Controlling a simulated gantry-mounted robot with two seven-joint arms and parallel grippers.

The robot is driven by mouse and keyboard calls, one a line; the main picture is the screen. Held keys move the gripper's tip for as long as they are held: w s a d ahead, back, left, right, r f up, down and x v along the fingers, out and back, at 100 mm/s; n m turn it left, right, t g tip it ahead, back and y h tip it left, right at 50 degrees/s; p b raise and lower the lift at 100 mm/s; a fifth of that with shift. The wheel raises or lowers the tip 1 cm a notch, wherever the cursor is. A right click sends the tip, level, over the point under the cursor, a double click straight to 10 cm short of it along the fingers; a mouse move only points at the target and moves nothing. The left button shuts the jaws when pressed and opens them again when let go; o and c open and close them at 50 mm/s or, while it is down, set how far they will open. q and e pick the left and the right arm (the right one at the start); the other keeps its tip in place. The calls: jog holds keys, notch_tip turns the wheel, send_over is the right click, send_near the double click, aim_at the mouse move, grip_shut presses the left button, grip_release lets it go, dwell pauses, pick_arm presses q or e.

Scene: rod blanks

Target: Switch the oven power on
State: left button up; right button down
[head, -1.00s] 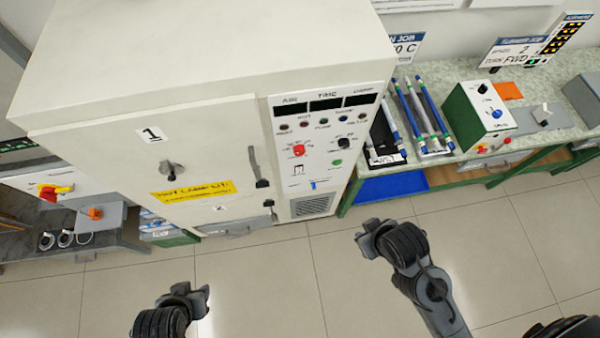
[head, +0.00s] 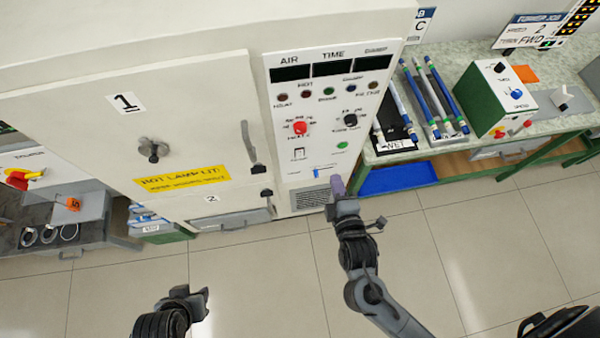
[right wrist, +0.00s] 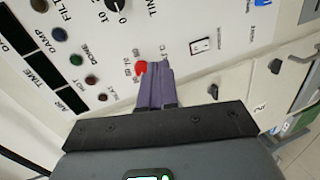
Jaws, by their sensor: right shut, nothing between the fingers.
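The oven (head: 235,130) is a large cream cabinet with a control panel (head: 290,190) on its right side. The panel has dark AIR, TIME and DAMPER displays (head: 332,68), a red knob (head: 300,128), a black knob (head: 350,119), a green button (head: 342,145) and a small black-outlined switch (head: 299,153). The switch also shows in the right wrist view (right wrist: 200,45). My right gripper (head: 337,186) is shut and empty in front of the lower panel. In the right wrist view its fingertips overlap the red knob (right wrist: 141,68); contact cannot be told. My left gripper (head: 190,300) is low, away from the oven; its jaws are unclear.
A blue slider (head: 317,173) and a vent (head: 310,198) are low on the panel. Oven door handles (head: 252,145) stick out to the left. A green-framed bench (head: 470,160) with rods and a green box (head: 490,98) stands right.

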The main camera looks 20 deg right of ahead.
aim_at(300, 153)
jog(key=w+a+f+b, duration=0.1)
jog(key=a+f+b, duration=0.2)
jog(key=f+b, duration=0.3)
jog(key=a+f+n+t+b, duration=0.1)
jog(key=a+f+b, duration=0.2)
jog(key=f+b, duration=0.3)
jog(key=shift+w+f+t+b, duration=0.3)
jog(key=shift+w+f+b, duration=0.1)
jog(key=shift+f, duration=0.3)
jog(key=b+x, duration=0.2)
jog(key=x, duration=1.2)
